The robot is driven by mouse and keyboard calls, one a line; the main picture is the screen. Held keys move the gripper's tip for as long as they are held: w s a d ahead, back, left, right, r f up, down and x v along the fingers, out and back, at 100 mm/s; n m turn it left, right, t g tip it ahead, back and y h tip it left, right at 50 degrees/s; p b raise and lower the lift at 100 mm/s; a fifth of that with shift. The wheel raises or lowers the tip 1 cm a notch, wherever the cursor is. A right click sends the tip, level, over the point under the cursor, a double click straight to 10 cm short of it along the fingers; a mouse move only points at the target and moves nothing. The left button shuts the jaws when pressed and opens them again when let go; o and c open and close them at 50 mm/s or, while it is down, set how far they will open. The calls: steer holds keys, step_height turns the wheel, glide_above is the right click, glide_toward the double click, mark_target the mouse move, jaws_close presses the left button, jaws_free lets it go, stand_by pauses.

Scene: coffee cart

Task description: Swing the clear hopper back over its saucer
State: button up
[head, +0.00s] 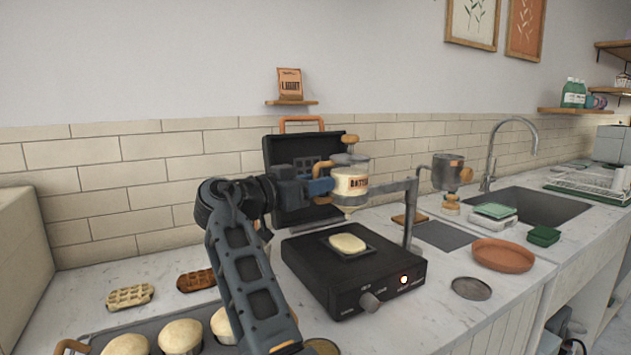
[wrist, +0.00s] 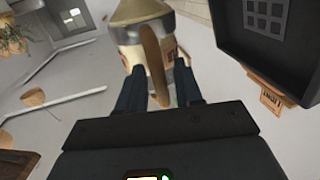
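The clear hopper (head: 350,183), filled with cream batter and lettered on its side, hangs on a grey swing arm (head: 385,188) above the black waffle iron's lower plate. A pale oval of batter (head: 347,243) lies on that plate. My gripper (head: 322,186) is at the hopper's left side, on its wooden handle. In the wrist view, the handle (wrist: 153,62) stands between my two fingers (wrist: 160,85), which close in on both its sides. The hopper (wrist: 140,20) is just beyond. A small dark saucer (head: 471,288) lies empty on the counter, right of the iron.
The iron's lid (head: 290,165) stands open behind the hopper. A metal cup (head: 448,172) with a wooden handle is on the right. A muffin tray (head: 200,338) and waffles (head: 130,297) are front left.

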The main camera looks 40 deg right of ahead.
steer(key=shift+d, duration=0.1)
jaws_close()
stand_by(0.5)
